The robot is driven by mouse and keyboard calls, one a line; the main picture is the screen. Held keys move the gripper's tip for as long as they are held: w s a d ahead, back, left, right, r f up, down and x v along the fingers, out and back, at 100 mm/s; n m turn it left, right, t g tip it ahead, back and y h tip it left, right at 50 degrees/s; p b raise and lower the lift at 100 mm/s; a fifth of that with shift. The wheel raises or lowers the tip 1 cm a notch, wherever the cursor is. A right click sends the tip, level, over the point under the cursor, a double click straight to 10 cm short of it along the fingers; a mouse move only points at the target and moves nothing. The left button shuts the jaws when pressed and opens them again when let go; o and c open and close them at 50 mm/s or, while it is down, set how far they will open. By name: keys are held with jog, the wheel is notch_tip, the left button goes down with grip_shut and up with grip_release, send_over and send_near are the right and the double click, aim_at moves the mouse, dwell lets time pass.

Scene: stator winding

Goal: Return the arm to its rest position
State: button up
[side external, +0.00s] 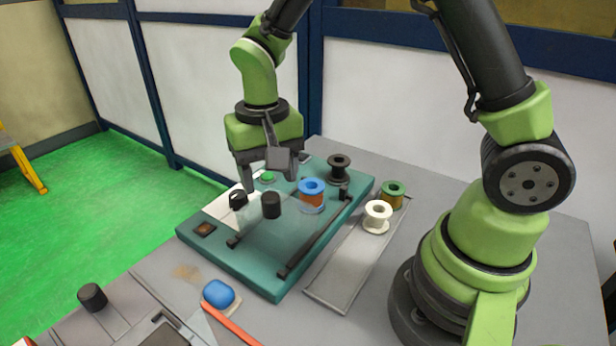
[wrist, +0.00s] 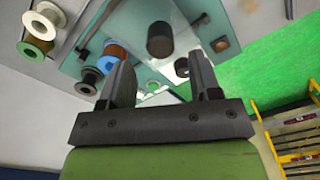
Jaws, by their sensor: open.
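My gripper (side external: 262,172) hangs above the far left part of the teal fixture board (side external: 262,284), fingers pointing down. In the wrist view my gripper (wrist: 160,85) has its two dark fingers wide apart with nothing between them. Below it on the board are a black cylinder (side external: 271,205), a second dark piece (side external: 238,199) and a green button (side external: 267,177). A blue spool with copper wire (side external: 312,195) stands on the board to the right of the fingers. The arm is bent over the board from its base at the right.
A black spool (side external: 339,168) stands at the board's far edge. White (side external: 377,216) and green (side external: 391,195) spools stand on a grey tray (side external: 338,290) beside the board. A blue lump (side external: 218,293), a red strip (side external: 232,326) and a black knob (side external: 92,297) are at the front left.

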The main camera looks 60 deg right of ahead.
jog(key=shift+r, duration=0.65)
jog(key=shift+r, duration=0.35)
jog(key=s+d+r+n+t+y, duration=0.2)
jog(key=s+r+t, duration=0.5)
jog(key=s+r, duration=0.6)
jog(key=shift+s+r, duration=0.4)
jog(key=shift+s, duration=0.6)
